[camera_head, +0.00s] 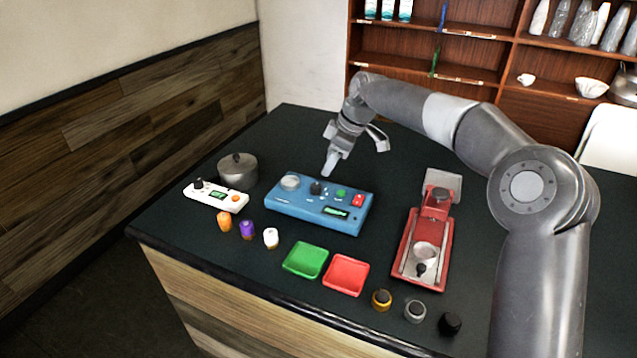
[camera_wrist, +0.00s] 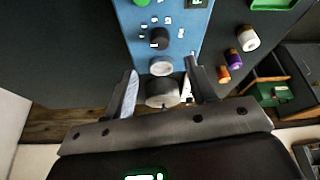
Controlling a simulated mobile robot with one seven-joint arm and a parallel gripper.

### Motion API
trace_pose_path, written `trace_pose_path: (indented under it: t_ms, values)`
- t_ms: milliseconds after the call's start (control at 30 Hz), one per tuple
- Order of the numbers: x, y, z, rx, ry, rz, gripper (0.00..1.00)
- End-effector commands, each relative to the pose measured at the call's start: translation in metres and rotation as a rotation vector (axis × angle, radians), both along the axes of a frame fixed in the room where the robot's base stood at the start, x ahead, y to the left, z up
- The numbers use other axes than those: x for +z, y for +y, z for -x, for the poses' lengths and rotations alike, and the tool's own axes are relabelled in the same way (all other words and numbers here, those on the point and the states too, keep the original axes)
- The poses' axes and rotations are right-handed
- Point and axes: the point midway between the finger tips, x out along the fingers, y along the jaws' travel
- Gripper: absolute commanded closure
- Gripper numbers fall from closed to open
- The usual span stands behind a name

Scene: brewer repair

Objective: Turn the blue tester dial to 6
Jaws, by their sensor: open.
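The blue tester (camera_head: 325,205) is a flat blue box in the middle of the counter. Its black dial (camera_head: 316,188) is on its top face, between a round pale part and a green button. In the wrist view the dial (camera_wrist: 159,38) has small white marks around it, too small to read surely. Which number it points to cannot be told. My gripper (camera_head: 340,160) is open and empty above the back edge of the tester, apart from the dial. In the wrist view its fingers (camera_wrist: 163,82) are spread, with the dial beyond their tips.
A metal pot (camera_head: 238,170) and a white device (camera_head: 215,196) stand left of the tester. Orange, purple and white capsules (camera_head: 247,229), a green tray (camera_head: 306,260) and a red tray (camera_head: 346,274) lie in front. A red machine (camera_head: 412,240) stands right, with several knobs (camera_head: 415,311) nearby.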

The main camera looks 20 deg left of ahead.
Motion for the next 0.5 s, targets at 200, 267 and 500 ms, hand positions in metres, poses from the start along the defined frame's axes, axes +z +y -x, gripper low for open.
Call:
trace_pose_path:
  t_ms: [200,267,500]
  values:
    - [-0.041,0.016,0.002,-0.001,0.003,0.003,0.48]
    - [-0.051,0.02,0.002,0.0,0.002,0.002,0.48]
    - [-0.078,0.032,0.003,-0.002,-0.001,0.002,0.48]
